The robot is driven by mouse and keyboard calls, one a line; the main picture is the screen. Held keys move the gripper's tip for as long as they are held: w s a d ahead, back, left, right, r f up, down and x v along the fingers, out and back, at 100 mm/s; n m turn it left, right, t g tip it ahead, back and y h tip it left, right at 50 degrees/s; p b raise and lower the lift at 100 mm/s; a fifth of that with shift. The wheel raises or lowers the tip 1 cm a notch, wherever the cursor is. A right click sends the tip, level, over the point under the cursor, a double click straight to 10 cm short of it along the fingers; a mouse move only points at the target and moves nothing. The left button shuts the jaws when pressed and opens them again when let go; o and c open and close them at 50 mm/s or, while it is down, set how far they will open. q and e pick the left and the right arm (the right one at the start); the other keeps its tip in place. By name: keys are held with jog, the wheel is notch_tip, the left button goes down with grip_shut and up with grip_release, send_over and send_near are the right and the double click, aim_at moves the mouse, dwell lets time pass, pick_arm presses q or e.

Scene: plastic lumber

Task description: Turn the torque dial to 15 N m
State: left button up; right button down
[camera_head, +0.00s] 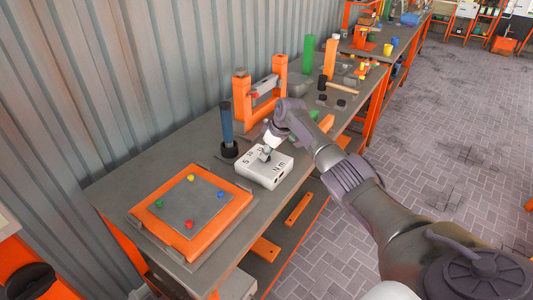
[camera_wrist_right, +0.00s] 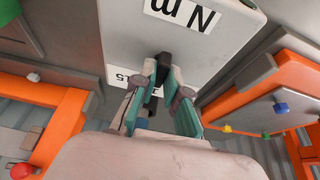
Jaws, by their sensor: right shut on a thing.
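A white box (camera_head: 270,174) with a torque dial stands on the grey workbench. It carries black number labels along its far left side and an "N m" label (camera_head: 280,165) on its right. My right gripper (camera_head: 266,153) reaches down over the box top and covers most of the dial. In the right wrist view my right gripper (camera_wrist_right: 165,78) is shut on the dark dial knob (camera_wrist_right: 166,62). The "N m" label (camera_wrist_right: 180,12) also shows there, and a number label is partly hidden behind the fingers. I cannot read where the dial points. My left gripper is not in view.
An orange-framed board (camera_head: 193,209) with coloured knobs lies left of the box on the workbench (camera_head: 128,187). A blue-handled upright tool (camera_head: 227,128) stands close behind the box. An orange stand (camera_head: 242,97) and a hammer (camera_head: 340,87) are further along the bench.

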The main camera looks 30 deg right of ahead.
jog(key=shift+r+m+p, duration=0.2)
jog(key=shift+m+p, duration=0.2)
jog(key=shift+p, duration=0.4)
jog(key=m+h+p, duration=0.1)
jog(key=m+p, duration=0.2)
jog(key=shift+a+t+p, duration=0.15)
jog(key=shift+t+p, duration=0.15)
jog(key=shift+p, duration=0.05)
jog(key=shift+m+h+p, duration=0.6)
jog(key=shift+m, duration=0.2)
jog(key=shift+f+m+h+p, duration=0.1)
jog(key=shift+m+h+p, duration=0.6)
jog(key=shift+m, duration=0.9)
jog(key=shift+w+m, duration=0.1)
jog(key=shift+m, duration=0.2)
jog(key=c, duration=1.2)
grip_release()
jog(key=shift+f, duration=0.1)
